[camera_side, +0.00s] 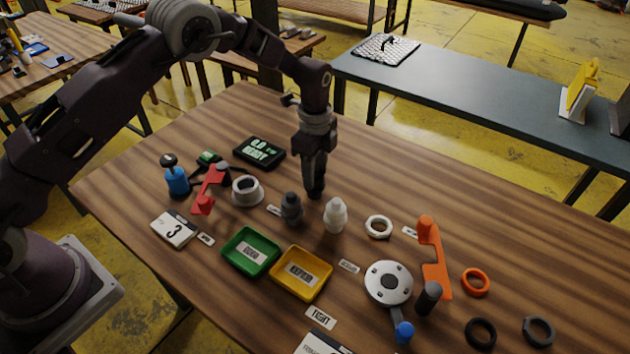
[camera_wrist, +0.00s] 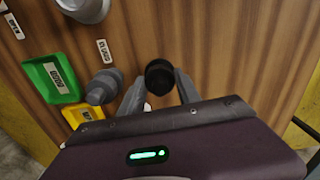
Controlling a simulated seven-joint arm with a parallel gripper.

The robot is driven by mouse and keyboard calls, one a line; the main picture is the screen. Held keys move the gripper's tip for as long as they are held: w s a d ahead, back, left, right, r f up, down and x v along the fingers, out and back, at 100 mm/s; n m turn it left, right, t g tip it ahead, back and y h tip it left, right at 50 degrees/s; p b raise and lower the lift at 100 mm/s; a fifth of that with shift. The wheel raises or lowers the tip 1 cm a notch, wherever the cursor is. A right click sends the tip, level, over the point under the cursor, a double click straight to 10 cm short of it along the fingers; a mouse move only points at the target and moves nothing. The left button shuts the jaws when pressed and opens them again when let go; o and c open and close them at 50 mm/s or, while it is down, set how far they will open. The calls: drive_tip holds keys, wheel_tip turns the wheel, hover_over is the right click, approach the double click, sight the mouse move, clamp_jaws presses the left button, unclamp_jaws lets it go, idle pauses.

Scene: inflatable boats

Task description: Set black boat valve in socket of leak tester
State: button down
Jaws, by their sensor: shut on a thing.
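My gripper (camera_side: 315,182) points down behind the grey and white valves, shut on the black boat valve (camera_side: 316,193). In the wrist view the black valve (camera_wrist: 159,74) shows its round dark top between the two fingers (camera_wrist: 160,90). Its lower part is hidden, and I cannot tell if it touches the table.
A grey valve (camera_side: 292,208) and a white valve (camera_side: 335,214) stand close to my gripper. Green (camera_side: 228,261) and yellow (camera_side: 277,285) trays lie in front. A round metal fixture (camera_side: 388,275), an orange lever (camera_side: 434,262) and several rings are at right. The back of the table is clear.

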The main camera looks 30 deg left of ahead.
wheel_tip(320, 180, up, 10)
drive_tip(key=a, duration=0.1)
drive_tip(key=s+a, duration=1)
drive_tip(key=a, duration=0.3)
drive_tip(key=shift+w+d+f, duration=0.15)
drive_tip(key=shift+f, duration=1.85)
drive_tip(key=shift+w+d+f, duration=0.1)
drive_tip(key=shift+f, duration=1.85)
drive_tip(key=shift+f, duration=0.5)
drive_tip(key=c, duration=0.8)
unclamp_jaws()
drive_tip(key=shift+o, duration=0.4)
drive_tip(key=o, duration=0.4)
drive_tip(key=shift+o, duration=0.2)
